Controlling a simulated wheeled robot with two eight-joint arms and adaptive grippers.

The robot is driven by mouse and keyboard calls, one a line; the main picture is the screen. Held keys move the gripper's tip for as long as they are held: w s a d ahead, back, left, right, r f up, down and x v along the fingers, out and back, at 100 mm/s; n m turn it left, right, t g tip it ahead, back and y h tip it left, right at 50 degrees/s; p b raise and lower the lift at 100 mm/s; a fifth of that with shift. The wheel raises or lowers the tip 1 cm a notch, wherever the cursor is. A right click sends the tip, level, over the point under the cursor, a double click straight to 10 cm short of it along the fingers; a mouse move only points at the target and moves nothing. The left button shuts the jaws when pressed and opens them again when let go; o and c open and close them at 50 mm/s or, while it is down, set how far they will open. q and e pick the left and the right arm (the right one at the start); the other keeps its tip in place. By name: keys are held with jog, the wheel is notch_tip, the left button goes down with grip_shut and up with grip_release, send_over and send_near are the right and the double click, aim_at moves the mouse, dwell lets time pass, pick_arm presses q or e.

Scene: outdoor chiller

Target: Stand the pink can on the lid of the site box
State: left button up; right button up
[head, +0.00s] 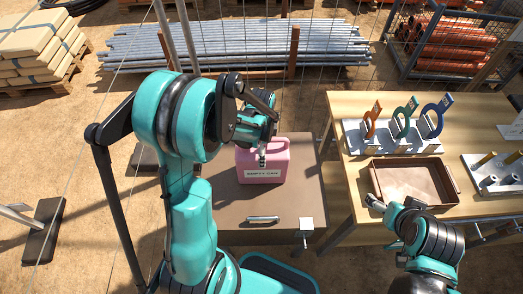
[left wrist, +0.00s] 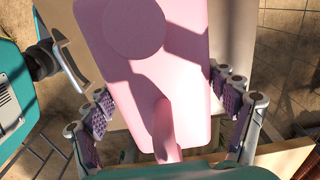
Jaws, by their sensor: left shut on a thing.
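The pink can (head: 263,165), a jug shape with a label that seems to read "EMPTY CAN", is upright over the brown lid of the site box (head: 295,190). I cannot tell whether its base touches the lid. My left gripper (head: 262,150) is above the can, shut on its handle. In the left wrist view the can (left wrist: 150,60) fills the middle, its handle between the fingers of the left gripper (left wrist: 165,115). My right gripper (head: 376,203) is by the left edge of the brown tray; its fingers are too small to judge.
A wooden table (head: 345,105) right of the box carries the brown tray (head: 455,185), a stand with orange, teal and blue tags (head: 403,130), and a pegged holder (head: 495,175). A metal handle (head: 263,219) lies at the lid's front. Pipes (head: 230,50) lie behind.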

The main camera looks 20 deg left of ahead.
pick_arm(q)
jog(key=o, duration=1.7)
jog(key=shift+f, duration=0.1)
notch_tip(320, 180, up, 11)
jog(key=p, duration=0.3)
jog(key=s+d+r+n+t, duration=0.1)
jog(key=s+r+n+t, duration=0.1)
jog(key=s+r+n, duration=0.1)
jog(key=s+d+r+n+t, duration=0.2)
jog(key=s+r+n, duration=0.1)
jog(key=s+n, duration=0.1)
jog(key=s+d+r+n+t, duration=0.1)
jog(key=s+r+n+t, duration=0.1)
jog(key=s+n+t, duration=0.1)
jog(key=shift+s+d+r+n, duration=0.2)
jog(key=shift+s+n, duration=0.2)
jog(key=shift+n, duration=0.3)
jog(key=shift+s+d+r+n, duration=0.2)
jog(key=shift+s+n, duration=0.15)
jog(key=shift+n, duration=0.35)
